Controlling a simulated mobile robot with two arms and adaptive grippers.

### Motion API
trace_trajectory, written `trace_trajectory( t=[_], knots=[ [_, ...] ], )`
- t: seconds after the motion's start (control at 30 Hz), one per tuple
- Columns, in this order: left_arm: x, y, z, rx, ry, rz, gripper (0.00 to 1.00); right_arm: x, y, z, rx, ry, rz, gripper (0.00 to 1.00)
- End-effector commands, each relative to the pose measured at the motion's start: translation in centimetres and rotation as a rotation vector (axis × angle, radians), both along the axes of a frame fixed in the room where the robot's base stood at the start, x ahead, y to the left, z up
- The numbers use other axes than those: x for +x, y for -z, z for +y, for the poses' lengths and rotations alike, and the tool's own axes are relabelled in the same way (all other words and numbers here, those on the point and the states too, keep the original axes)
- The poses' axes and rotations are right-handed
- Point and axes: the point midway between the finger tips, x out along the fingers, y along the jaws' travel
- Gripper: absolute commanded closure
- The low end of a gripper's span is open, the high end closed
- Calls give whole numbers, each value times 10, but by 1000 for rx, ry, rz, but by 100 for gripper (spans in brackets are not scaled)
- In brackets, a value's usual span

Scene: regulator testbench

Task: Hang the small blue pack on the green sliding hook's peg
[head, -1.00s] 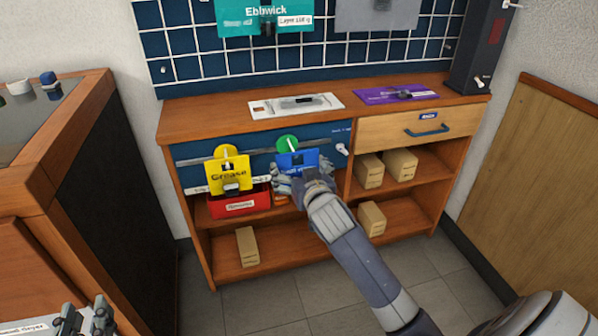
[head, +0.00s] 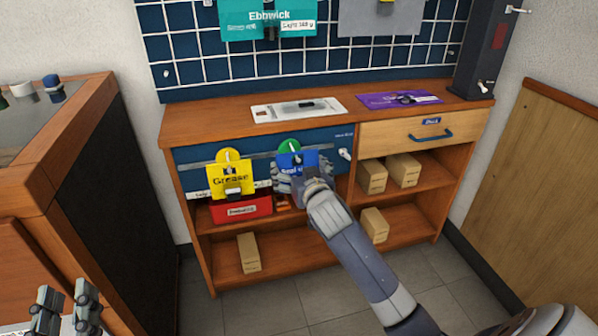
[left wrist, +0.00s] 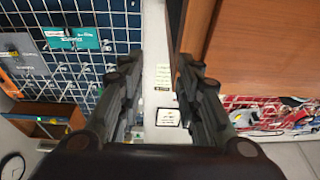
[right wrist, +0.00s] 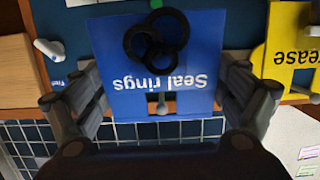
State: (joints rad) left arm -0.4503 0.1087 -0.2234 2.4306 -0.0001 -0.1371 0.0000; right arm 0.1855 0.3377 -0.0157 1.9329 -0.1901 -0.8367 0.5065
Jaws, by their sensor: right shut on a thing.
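The small blue pack (head: 297,161), lettered "Seal rings" in the right wrist view (right wrist: 112,60), has black rings on its face. My right gripper (head: 301,178) is shut on it, with a finger at each side edge. The green sliding hook (head: 289,147) shows as a green disc just above the pack, on the rail. My left gripper (head: 66,308) is open and empty, away from the shelf unit.
A yellow "Grease" pack (head: 231,181) hangs on a yellow hook (head: 228,157) left of the blue pack. A red bin (head: 242,209) stands below it. Several cardboard boxes (head: 374,222) are on the shelves. A white knob (head: 345,154) is right of the pack. A brown cabinet (head: 60,150) stands left.

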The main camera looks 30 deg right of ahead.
Motion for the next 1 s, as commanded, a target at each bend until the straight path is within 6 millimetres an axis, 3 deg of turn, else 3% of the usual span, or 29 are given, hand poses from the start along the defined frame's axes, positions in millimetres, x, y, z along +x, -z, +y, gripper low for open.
trace_trajectory(
  t=[0.2,0.63,1.0],
  knots=[
    [2,1,-1,5,2,22,68,11,5,-4,1,1,0,34],
    [5,24,2,37,-8,141,68,13,6,-4,1,1,0,34],
    [5,30,3,43,-9,168,68,13,7,-4,1,0,0,34]
  ],
)
